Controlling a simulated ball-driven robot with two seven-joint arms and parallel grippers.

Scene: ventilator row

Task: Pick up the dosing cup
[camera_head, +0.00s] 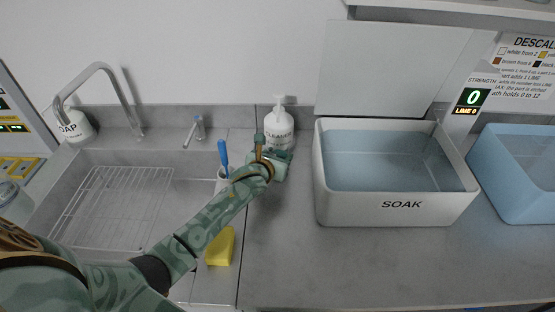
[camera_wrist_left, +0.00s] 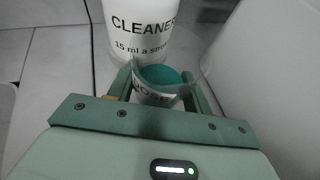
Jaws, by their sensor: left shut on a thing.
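The dosing cup (camera_wrist_left: 152,95) shows in the left wrist view as a small pale cup with partly legible lettering and a teal round area inside its rim. My left gripper (camera_wrist_left: 163,82) is shut on it, with one finger on each side. In the head view my left gripper (camera_head: 277,158) is in front of the white cleaner bottle (camera_head: 279,128), and I cannot make out the cup there. In the left wrist view the cleaner bottle (camera_wrist_left: 138,28) stands just beyond the cup. I cannot tell whether the cup touches the counter. My right gripper is in neither view.
The white SOAK bath (camera_head: 402,205) stands right of my left gripper, with its lid raised behind. A blue bin (camera_head: 515,195) is farther right. At left are a sink with a wire rack (camera_head: 115,205), a blue-handled brush (camera_head: 223,155) and a yellow sponge (camera_head: 220,246). The front counter is clear.

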